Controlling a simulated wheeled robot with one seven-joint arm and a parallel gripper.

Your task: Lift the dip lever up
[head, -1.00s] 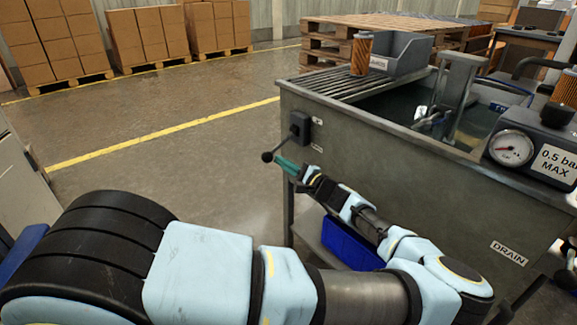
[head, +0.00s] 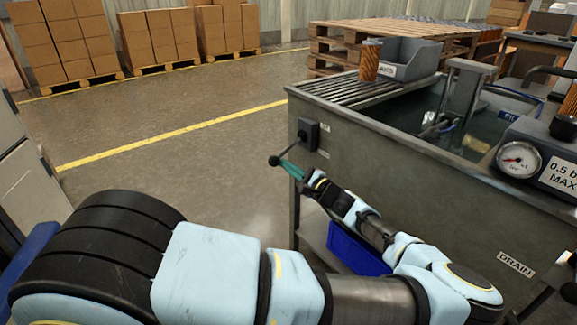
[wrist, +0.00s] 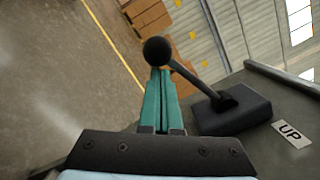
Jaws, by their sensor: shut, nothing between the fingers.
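The dip lever (head: 286,149) is a thin dark rod with a black ball knob (head: 274,160), mounted on a black box (head: 308,132) on the tank's end wall. It points out and down to the left. In the wrist view the knob (wrist: 156,51) appears just beyond the fingertips, with the rod (wrist: 198,76) running to the box (wrist: 232,108). My gripper (head: 290,168) has green fingers, closed together and empty. The fingertips (wrist: 160,72) are right below the knob in the wrist view; I cannot tell whether they touch it. A label reading UP (wrist: 290,133) is beside the box.
The grey tank (head: 400,185) has a slatted rack with an orange filter cartridge (head: 371,60) and a grey bin (head: 408,58) on top. A pressure gauge (head: 519,159) is at right. A blue crate (head: 355,250) is below. Floor left of the tank is clear.

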